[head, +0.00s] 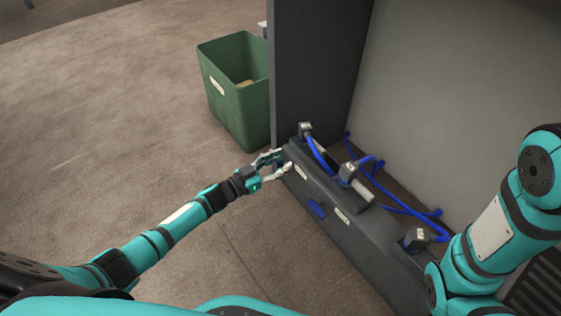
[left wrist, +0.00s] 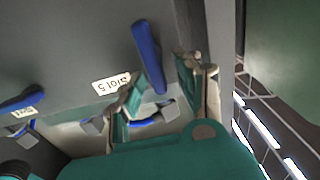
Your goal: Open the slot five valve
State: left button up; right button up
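The slot five valve's blue handle (left wrist: 148,55) stands out from the dark grey panel, beside a white label reading "Slot 5" (left wrist: 111,84). In the head view the fingers largely hide this handle. My right arm shows at the right, but its gripper is out of view.
Another blue handle (head: 316,209) sits further along the panel, near a white label (head: 342,215). Blue hoses (head: 317,155) and grey fittings lie on top of the dark box. A green bin (head: 237,95) stands behind on the floor. Floor left of the panel is clear.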

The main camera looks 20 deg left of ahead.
aim_at(293, 168)
pick_arm(q)
grip_shut()
jog(key=shift+m, duration=0.3)
jog(key=m, duration=0.5)
jog(key=s+d+f+m, duration=0.1)
jog(key=m, duration=0.4)
jog(key=d+f+m, duration=0.1)
jog(key=m, duration=0.4)
jog(key=shift+s+f, duration=0.1)
jog(key=shift+s, duration=0.2)
jog(key=shift+f+m+b, duration=0.2)
jog(key=shift+m+b, duration=0.4)
jog(key=shift+m, duration=0.5)
